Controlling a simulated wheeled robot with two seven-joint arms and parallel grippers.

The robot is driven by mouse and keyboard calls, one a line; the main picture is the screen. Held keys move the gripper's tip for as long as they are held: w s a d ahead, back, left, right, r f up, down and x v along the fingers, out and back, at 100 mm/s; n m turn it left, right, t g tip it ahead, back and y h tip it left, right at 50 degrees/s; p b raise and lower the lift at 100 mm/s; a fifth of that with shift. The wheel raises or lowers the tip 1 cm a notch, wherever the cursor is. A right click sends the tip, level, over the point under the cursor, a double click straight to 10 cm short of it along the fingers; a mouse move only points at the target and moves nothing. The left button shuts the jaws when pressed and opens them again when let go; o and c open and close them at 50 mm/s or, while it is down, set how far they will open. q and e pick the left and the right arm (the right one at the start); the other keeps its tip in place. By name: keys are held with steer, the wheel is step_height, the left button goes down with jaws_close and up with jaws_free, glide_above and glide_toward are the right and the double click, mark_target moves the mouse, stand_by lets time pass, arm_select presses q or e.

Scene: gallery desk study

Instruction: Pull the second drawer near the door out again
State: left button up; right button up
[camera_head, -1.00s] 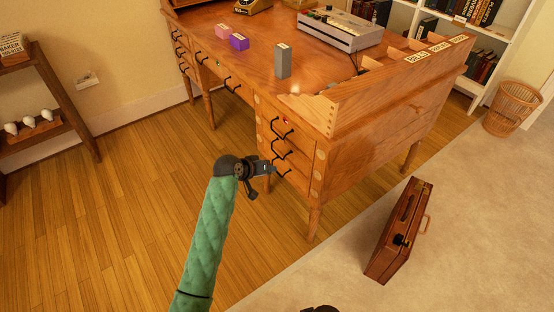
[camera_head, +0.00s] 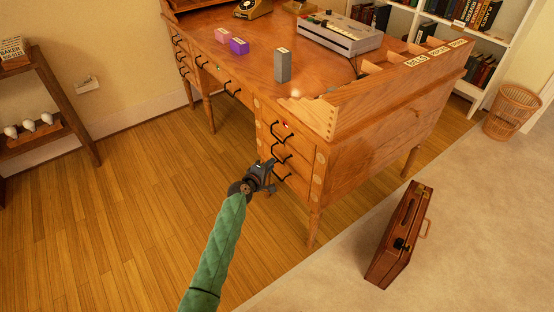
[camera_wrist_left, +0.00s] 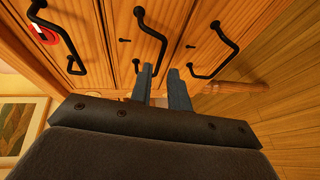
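The wooden desk's near pedestal has a stack of three drawers with black bar handles, and all look pushed in. The second drawer's handle (camera_head: 282,156) is the middle one. It also shows in the left wrist view (camera_wrist_left: 161,40). My left gripper (camera_head: 270,167) is beside this handle in the head view. In the left wrist view its two fingers (camera_wrist_left: 160,70) are apart, with a narrow gap, at the lower end of the middle handle. I cannot tell whether they touch it. My right gripper is not in view.
The top drawer's handle (camera_head: 279,131) has a red mark next to it, and the bottom handle (camera_head: 282,175) is just below my gripper. A brown briefcase (camera_head: 400,235) stands on the carpet to the right. The wooden floor left of the desk is clear.

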mark_target(277, 158)
arm_select(q)
steer(key=shift+x, duration=2.85)
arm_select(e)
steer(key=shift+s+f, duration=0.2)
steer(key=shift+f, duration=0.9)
arm_select(q)
jaws_close()
